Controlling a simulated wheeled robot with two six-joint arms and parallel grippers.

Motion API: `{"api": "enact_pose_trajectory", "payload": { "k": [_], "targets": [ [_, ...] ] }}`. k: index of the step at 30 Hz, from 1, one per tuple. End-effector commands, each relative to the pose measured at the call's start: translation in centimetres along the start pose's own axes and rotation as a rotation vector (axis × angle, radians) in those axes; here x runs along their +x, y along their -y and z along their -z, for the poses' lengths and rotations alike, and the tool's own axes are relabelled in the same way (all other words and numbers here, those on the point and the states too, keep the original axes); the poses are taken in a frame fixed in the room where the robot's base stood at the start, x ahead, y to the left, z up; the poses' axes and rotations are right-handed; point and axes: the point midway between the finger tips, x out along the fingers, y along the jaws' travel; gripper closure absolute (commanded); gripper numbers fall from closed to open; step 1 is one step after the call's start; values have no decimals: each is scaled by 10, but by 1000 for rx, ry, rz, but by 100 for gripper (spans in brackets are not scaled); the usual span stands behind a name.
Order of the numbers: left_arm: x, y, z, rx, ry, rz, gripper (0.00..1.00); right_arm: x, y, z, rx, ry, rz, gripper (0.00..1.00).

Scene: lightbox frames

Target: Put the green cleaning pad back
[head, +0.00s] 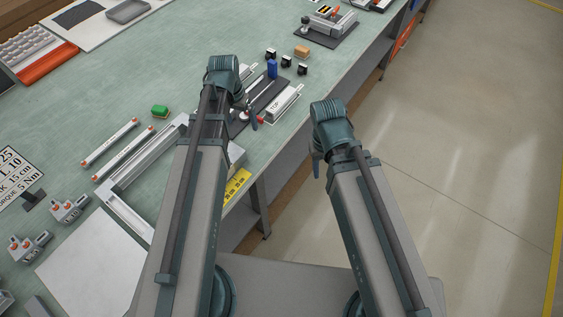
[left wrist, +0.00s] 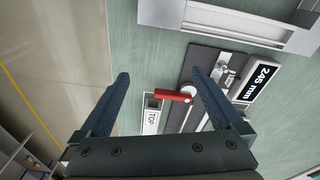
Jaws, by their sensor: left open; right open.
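The green cleaning pad (head: 160,111) is a small green block lying on the green worktop, left of my left arm in the head view. It does not show in the left wrist view. My left gripper (left wrist: 160,74) is open and empty, over a dark fixture (left wrist: 205,65) with a red handle (left wrist: 172,95) that appears between its fingers. In the head view the left gripper (head: 252,122) is mostly hidden by its arm, well to the right of the pad. My right gripper (head: 317,165) is open, largely hidden behind its arm, beyond the bench edge over the floor.
Two white rods (head: 109,142) and a grey metal frame (head: 125,190) lie near the pad. A tan block (head: 302,51), a blue block (head: 272,68) and several black pieces stand beyond the fixture. Grey clamps (head: 70,208) and a white sheet (head: 95,260) are at lower left. Bare worktop surrounds the pad's far side.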

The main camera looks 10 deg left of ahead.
Motion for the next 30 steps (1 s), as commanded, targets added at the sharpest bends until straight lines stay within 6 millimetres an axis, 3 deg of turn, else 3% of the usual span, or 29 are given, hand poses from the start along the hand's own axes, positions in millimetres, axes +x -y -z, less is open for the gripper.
{"api": "enact_pose_trajectory", "payload": {
  "k": [1,3,6,10,16,30],
  "targets": [
    [0,-40,-17,29,28,9,0,0,0,0,0,0,0,50],
    [0,-79,-34,46,64,27,0,0,0,0,0,0,0,50],
    [-1,-122,-59,68,104,59,0,0,0,0,0,0,0,50],
    [-3,-157,-85,85,137,96,0,0,0,0,0,0,0,50],
    [-4,-178,-103,93,155,126,0,0,0,0,0,0,0,50],
    [-4,-179,-103,92,156,127,0,0,0,0,0,0,0,50]
  ]
}}
